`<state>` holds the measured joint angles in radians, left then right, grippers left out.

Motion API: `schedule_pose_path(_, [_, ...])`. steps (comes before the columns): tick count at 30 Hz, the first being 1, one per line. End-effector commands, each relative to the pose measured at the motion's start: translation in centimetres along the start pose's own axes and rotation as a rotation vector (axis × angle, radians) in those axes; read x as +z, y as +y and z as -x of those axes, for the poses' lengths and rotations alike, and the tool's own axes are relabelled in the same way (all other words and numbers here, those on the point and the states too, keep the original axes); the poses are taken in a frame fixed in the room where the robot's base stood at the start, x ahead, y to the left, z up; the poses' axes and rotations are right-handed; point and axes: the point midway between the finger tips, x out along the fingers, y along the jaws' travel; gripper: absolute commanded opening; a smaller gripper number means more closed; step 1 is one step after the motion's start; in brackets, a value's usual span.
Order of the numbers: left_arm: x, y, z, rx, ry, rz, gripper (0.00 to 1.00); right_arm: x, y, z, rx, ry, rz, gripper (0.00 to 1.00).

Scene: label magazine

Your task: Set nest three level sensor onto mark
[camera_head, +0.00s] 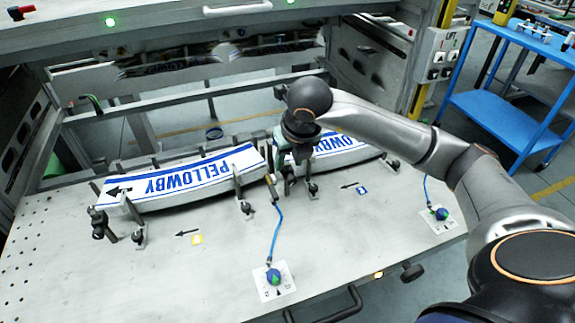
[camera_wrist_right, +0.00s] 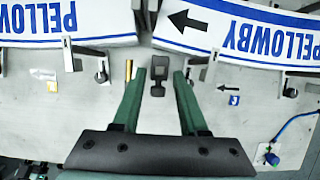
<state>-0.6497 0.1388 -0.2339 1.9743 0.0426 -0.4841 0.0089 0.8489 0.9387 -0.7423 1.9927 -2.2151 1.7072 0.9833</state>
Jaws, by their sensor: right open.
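My right gripper (camera_head: 287,163) reaches down between two curved label strips in the head view. In the right wrist view its green fingers (camera_wrist_right: 159,85) are open. A dark square-headed piece (camera_wrist_right: 157,72) shows between the fingertips, not gripped; I cannot tell whether it is the level sensor. The blue tag marked 3 (camera_wrist_right: 233,100) lies on the plate to the right, below an arrow; the same blue tag (camera_head: 362,190) shows in the head view. The right label strip (camera_head: 342,146) is partly hidden by my arm. The mark cannot be made out. My left gripper is not in view.
The left label strip (camera_head: 190,172) rests on posts. A yellow tag (camera_head: 196,239) lies before it. Two cabled blue-green knobs (camera_head: 274,277) sit on white cards. A brass cylinder (camera_wrist_right: 128,70) stands left of the fingers. The plate's front left is clear.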

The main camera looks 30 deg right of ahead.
Motion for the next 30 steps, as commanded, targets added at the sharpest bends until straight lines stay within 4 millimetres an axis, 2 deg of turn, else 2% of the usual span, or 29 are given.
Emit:
schedule_pose_path(1, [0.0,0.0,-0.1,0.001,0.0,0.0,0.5,-0.1,0.0,-0.8,-0.001,0.003,-0.001,0.42])
schedule_pose_path(6, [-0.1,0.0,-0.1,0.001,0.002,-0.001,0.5,0.0,0.1,-2.4,0.001,0.001,0.001,0.42])
schedule_pose_path(17, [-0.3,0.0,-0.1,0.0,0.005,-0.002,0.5,0.0,0.1,-2.8,0.002,0.0,0.001,0.41])
schedule_pose_path(27, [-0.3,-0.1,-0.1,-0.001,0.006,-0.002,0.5,0.0,0.1,-2.7,0.002,0.0,0.001,0.03])
schedule_pose_path(28, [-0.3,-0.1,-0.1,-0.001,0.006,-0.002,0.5,0.0,0.1,-2.7,0.002,0.0,0.001,0.0])
schedule_pose_path(30, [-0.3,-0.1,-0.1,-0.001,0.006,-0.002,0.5,0.0,0.1,-2.7,0.002,0.0,0.001,0.0])
